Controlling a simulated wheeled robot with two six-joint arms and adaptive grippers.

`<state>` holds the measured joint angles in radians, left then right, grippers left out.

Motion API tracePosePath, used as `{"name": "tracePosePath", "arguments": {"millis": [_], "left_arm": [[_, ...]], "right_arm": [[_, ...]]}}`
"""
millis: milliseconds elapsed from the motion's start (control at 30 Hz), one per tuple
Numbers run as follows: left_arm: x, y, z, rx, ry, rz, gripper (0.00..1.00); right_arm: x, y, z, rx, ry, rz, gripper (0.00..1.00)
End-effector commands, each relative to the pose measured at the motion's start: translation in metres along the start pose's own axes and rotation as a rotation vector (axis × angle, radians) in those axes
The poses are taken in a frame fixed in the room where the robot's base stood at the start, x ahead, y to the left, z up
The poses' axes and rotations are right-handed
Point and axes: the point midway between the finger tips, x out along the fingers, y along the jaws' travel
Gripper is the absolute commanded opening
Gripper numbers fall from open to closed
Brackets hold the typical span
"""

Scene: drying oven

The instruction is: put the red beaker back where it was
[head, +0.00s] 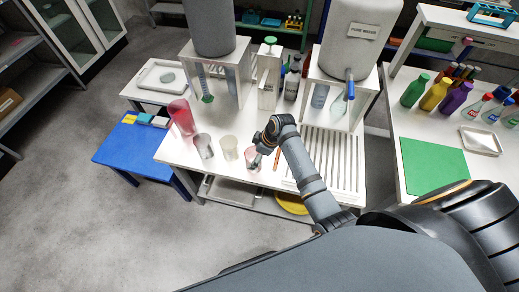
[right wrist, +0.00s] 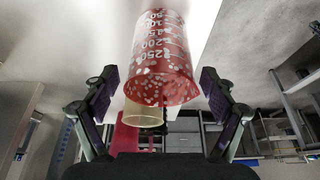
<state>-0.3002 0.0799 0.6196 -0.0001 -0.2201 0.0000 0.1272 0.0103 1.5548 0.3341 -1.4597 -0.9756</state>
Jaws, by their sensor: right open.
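A small red beaker (head: 252,157) with white volume marks is near the front edge of the white table (head: 300,168), partly hidden by my right gripper (head: 262,151). In the right wrist view the red beaker (right wrist: 163,62) lies between the two spread fingers of my right gripper (right wrist: 158,85), with visible gaps on both sides. The wrist picture appears upside down, and the beaker looks upright. Whether its base touches the table is hard to tell. Pale specks show in its mouth. My left gripper is not in view.
A yellowish beaker (head: 229,147), a grey beaker (head: 203,146) and a taller red vessel (head: 181,117) stand left of the gripper. A ribbed white rack (head: 333,155) lies to the right. Dispenser stands (head: 222,72) line the back. A blue table (head: 130,143) adjoins on the left.

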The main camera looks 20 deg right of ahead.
Motion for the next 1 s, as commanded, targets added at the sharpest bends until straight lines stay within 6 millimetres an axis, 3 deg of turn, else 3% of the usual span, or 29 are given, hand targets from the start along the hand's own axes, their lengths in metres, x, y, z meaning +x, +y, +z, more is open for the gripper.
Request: {"name": "tracePosePath", "arguments": {"millis": [200,433,600,1000], "left_arm": [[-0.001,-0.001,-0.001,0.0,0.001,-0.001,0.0],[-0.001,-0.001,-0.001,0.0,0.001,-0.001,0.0],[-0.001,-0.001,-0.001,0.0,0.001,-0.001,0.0],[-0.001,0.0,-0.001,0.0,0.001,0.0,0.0]], "right_arm": [[-0.055,0.001,0.0,-0.004,0.0,0.006,0.85],[-0.096,0.001,0.0,-0.002,-0.001,0.003,0.85],[-0.106,0.0,0.0,-0.001,-0.001,0.0,0.85],[-0.105,0.0,0.0,-0.001,0.0,0.0,0.85]]}}
